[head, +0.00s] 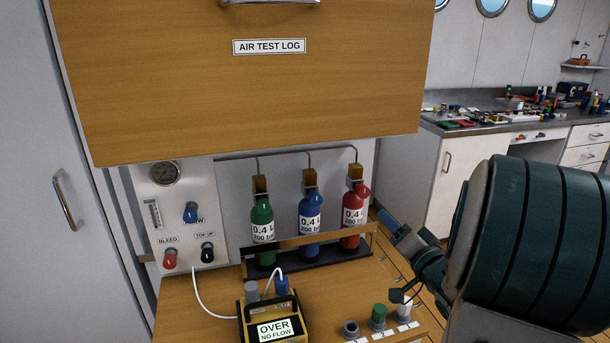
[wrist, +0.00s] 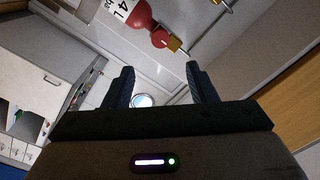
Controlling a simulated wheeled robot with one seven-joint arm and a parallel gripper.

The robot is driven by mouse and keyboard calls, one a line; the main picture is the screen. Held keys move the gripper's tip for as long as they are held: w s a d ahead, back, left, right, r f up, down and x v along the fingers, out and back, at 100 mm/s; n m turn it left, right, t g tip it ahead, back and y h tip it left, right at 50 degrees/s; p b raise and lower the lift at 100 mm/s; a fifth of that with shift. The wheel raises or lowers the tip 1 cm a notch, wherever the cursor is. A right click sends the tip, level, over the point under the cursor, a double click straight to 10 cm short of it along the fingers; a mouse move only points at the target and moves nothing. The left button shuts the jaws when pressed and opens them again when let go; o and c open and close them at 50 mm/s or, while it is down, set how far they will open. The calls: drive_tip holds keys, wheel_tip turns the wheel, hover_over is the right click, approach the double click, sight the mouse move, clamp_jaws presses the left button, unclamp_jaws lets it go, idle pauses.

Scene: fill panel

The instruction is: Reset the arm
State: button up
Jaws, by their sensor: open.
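My gripper (wrist: 160,68) is open in the wrist view, with its two dark fingers spread apart and nothing between them. In the head view my dark teal arm fills the right side, its narrow end reaching left beside the wooden bench. The red cylinder (head: 353,216) stands upright at the right end of the rack, left of that end. In the wrist view the red cylinder (wrist: 137,14) shows beyond the fingers at the top, apart from them.
Green (head: 262,222) and blue (head: 310,220) cylinders stand left of the red one. A yellow meter (head: 262,310) reading OVER NO FLOW sits on the bench near several capped holders (head: 378,316). A wooden AIR TEST LOG flap (head: 250,90) overhangs the panel. A cluttered counter (head: 480,122) stands behind right.

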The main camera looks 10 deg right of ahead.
drive_tip(key=shift+w, duration=0.1)
drive_tip(key=s+a+f+n+g+h+p, duration=0.1)
drive_tip(key=s+a+n+g+p, duration=0.3)
drive_tip(key=s+a+n+g, duration=0.4)
drive_tip(key=s+a+g, duration=0.7)
drive_tip(key=s+a, duration=0.3)
drive_tip(key=a, duration=0.1)
drive_tip(key=shift+f+p, duration=0.3)
drive_tip(key=shift+f, duration=0.05)
